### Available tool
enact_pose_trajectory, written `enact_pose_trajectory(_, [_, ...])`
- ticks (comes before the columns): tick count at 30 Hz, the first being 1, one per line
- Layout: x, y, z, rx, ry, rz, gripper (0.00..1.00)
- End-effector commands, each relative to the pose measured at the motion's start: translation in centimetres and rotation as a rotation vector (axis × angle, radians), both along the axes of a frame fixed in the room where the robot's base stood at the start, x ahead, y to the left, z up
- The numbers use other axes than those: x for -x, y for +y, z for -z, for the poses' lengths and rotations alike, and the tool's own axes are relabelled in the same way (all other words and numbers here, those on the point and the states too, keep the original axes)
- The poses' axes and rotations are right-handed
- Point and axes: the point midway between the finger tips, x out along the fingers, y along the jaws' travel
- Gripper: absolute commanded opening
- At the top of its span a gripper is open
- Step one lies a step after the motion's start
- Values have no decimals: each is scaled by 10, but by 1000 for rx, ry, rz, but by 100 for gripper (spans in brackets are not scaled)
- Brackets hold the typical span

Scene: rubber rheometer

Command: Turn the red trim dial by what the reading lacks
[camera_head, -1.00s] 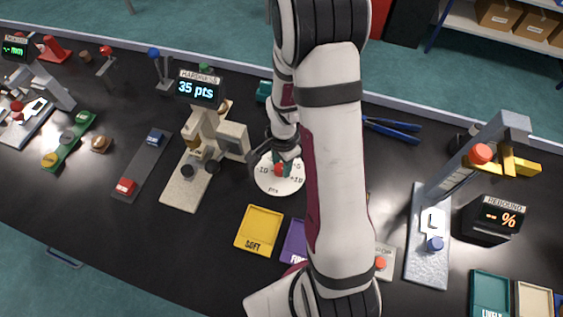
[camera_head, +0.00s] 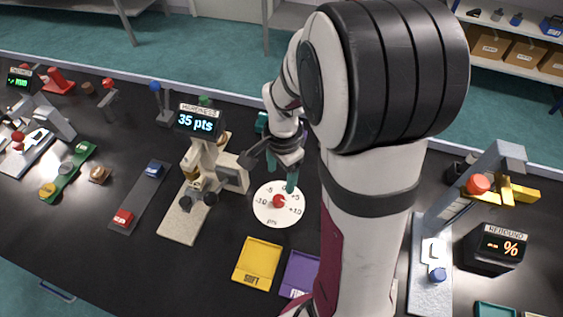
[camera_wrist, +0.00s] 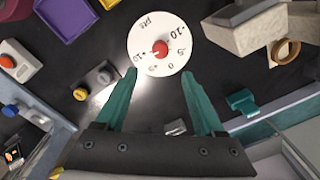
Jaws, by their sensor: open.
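The red trim dial knob (camera_head: 279,201) stands in the middle of a round white plate (camera_head: 265,213) marked from -10 to +10 pts. The wrist view also shows the knob (camera_wrist: 160,48); a small pale mark seems to lie on its +10 side, but the exact setting is too small to tell. The hardness display (camera_head: 196,122) reads 35 pts. My gripper (camera_head: 284,177) is open and empty, behind and above the knob. In the wrist view, its teal fingertips (camera_wrist: 160,74) are apart, just short of the knob, with nothing between them.
The beige hardness tester (camera_head: 178,222) stands close left of the dial. The yellow SOFT tray (camera_head: 258,262) and a purple tray (camera_head: 303,270) lie in front. The rebound rig (camera_head: 433,225) is at the right. My arm hides much of the table right of the dial.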

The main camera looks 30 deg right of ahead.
Motion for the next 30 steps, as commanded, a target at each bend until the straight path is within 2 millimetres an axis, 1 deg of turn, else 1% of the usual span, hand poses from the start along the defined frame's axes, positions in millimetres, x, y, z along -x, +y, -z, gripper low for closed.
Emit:
enact_pose_trajectory(1, [-1,0,-13,1,-6,1,71])
enact_pose_trajectory(3, [0,0,-27,1,-4,1,71])
enact_pose_trajectory(7, [1,-1,-43,1,-1,0,71])
enact_pose_trajectory(10, [2,0,-48,0,0,1,71])
enact_pose_trajectory(21, [2,0,-48,-1,1,0,71])
enact_pose_trajectory(23, [5,3,-51,-2,0,-18,71])
enact_pose_trajectory(25, [22,20,-64,-11,-1,-120,71])
enact_pose_trajectory(26, [35,32,-72,-20,-2,-194,71])
enact_pose_trajectory(27, [56,49,-82,-33,-2,-310,71])
enact_pose_trajectory(29, [89,72,-92,-57,-4,-487,71])
enact_pose_trajectory(30, [111,85,-96,-73,-5,-597,71])
